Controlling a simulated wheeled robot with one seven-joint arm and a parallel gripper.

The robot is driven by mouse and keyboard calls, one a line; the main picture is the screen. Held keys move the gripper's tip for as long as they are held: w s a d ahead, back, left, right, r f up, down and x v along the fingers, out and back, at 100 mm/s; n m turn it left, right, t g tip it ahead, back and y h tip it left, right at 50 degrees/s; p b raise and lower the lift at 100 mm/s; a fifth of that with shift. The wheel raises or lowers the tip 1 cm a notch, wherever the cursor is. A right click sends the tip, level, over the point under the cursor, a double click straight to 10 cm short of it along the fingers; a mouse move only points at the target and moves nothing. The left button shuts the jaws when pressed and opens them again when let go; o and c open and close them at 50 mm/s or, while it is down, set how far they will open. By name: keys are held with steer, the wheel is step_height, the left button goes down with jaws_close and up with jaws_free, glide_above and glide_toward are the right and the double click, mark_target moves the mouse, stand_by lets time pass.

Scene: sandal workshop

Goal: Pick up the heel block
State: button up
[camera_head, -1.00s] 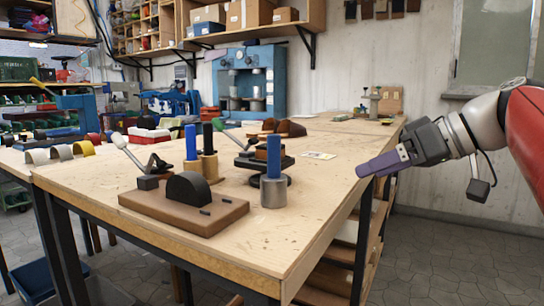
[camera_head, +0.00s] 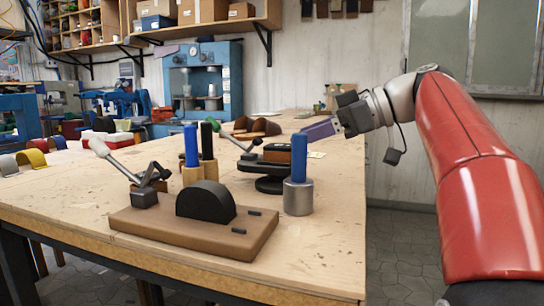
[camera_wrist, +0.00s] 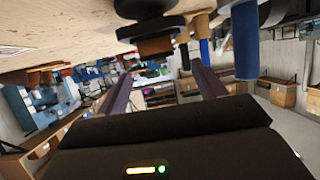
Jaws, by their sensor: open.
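A small brown block with a dark top (camera_head: 277,153) sits on a black round-based stand on the workbench; it looks like the heel block, though I cannot be sure. In the wrist view, which is upside down, the brown block (camera_wrist: 155,46) shows above the gap between the fingers. My gripper (camera_head: 316,131), with purple fingers, reaches in over the bench's right side, behind and right of the block in the head view.
A blue-handled tool in a metal cylinder (camera_head: 298,196) stands in front of the stand. More upright handles (camera_head: 191,146) stand left of it. A brown board (camera_head: 190,232) carries a black half-round form (camera_head: 206,202) and a toggle clamp (camera_head: 145,190). The bench's front right is clear.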

mark_target(275, 145)
steer(key=x, duration=0.5)
steer(key=shift+w+a, duration=0.25)
steer(key=c, duration=1.1)
